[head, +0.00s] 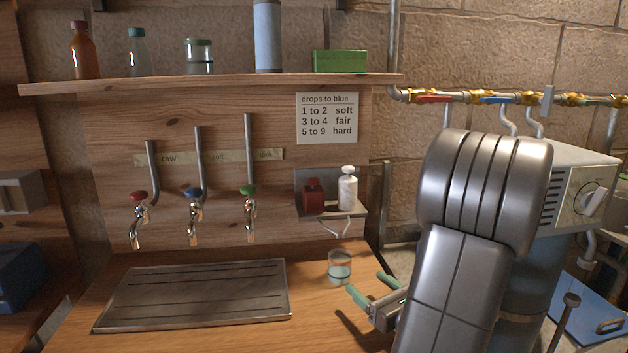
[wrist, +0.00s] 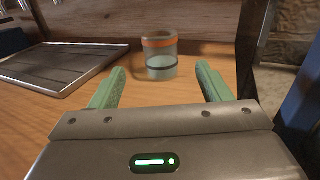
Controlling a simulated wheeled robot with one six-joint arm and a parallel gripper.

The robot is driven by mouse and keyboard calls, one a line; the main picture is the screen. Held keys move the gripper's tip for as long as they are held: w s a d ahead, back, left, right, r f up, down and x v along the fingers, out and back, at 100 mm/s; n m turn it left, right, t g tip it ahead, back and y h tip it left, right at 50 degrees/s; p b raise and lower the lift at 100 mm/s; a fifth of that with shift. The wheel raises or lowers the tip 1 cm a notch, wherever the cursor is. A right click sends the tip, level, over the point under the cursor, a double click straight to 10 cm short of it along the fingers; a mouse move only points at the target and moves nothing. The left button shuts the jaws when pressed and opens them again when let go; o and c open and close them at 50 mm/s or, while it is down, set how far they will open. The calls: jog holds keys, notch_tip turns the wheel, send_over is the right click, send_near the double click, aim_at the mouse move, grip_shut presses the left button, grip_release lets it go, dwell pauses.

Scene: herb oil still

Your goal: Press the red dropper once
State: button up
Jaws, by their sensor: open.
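The red dropper (head: 314,196) is a small dark red bottle on a metal wall shelf, left of a white bottle. A clear glass (head: 340,267) with some liquid stands on the wooden counter below that shelf. In the wrist view the glass (wrist: 160,58) shows an orange band and a dark band, ahead of the fingertips. My gripper (head: 368,287) is low over the counter, just in front of the glass, with its green fingers apart and nothing between them. In the wrist view my gripper (wrist: 161,82) is also open. The red dropper is not visible in the wrist view.
The white bottle (head: 348,188) stands close beside the red dropper on the small shelf (head: 340,208). Three taps hang over a metal drain tray (head: 195,294) at left. A "drops to blue" card (head: 327,118) is on the wall. My arm covers part of the right side.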

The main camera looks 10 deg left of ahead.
grip_shut()
dwell(0.4)
dwell(1.4)
